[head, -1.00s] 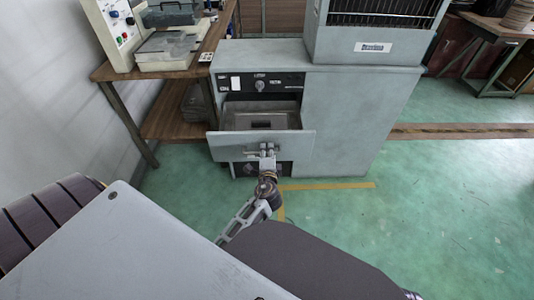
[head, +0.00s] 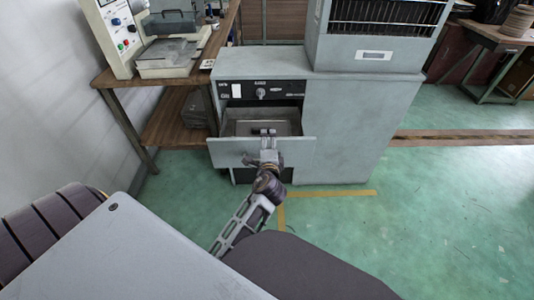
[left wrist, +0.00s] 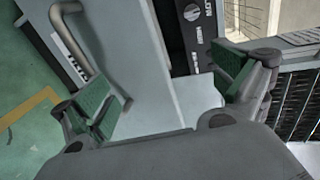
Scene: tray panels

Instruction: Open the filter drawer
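The filter drawer (head: 228,152) is pulled partly out of the grey cabinet (head: 345,130), and its box shows behind the front panel. My left gripper (head: 268,133) is at the middle of the panel's top edge. In the left wrist view the left gripper (left wrist: 170,92) is open, its two green-padded fingers wide apart with nothing clamped. The grey front panel (left wrist: 150,85) shows between them; contact is unclear. The bar handle (left wrist: 100,45) is on the panel's outer face, beside the left finger; in the head view my gripper mostly hides it. My right gripper is not in view.
A control panel with a knob (head: 261,93) is above the drawer. A grilled unit (head: 372,45) stands on the cabinet. A wooden bench (head: 113,78) with equipment is close on the left. The green floor (head: 440,210) at right is clear.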

